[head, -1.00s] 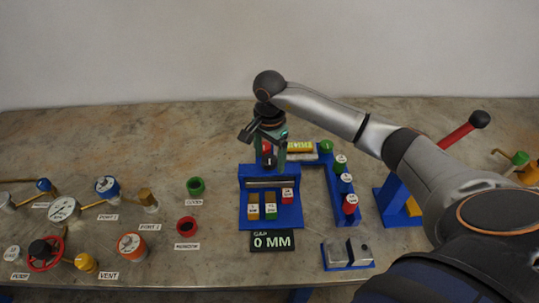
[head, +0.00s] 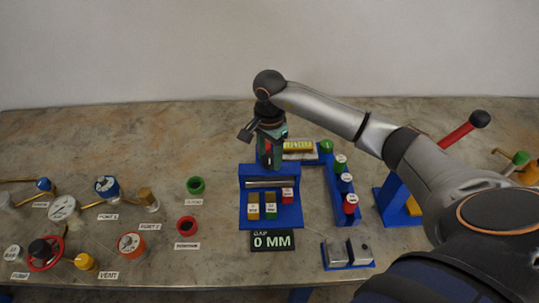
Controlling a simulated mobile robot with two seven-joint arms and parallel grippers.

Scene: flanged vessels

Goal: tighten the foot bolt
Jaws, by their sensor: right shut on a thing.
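My right gripper (head: 269,158) points straight down at the back of a blue fixture (head: 246,184) in the middle of the table. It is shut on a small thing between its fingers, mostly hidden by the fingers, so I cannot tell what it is. The fixture has a metal bar across it. A black display (head: 272,240) in front reads GAP 0 MM. I cannot pick out the foot bolt for certain. My left gripper is not in view.
A blue rack (head: 340,205) with several coloured caps stands right of the fixture. A red lever (head: 458,134) is further right. Green (head: 195,185) and red (head: 187,225) cups stand left. Gauges and valves (head: 64,208) fill the far left. The back of the table is clear.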

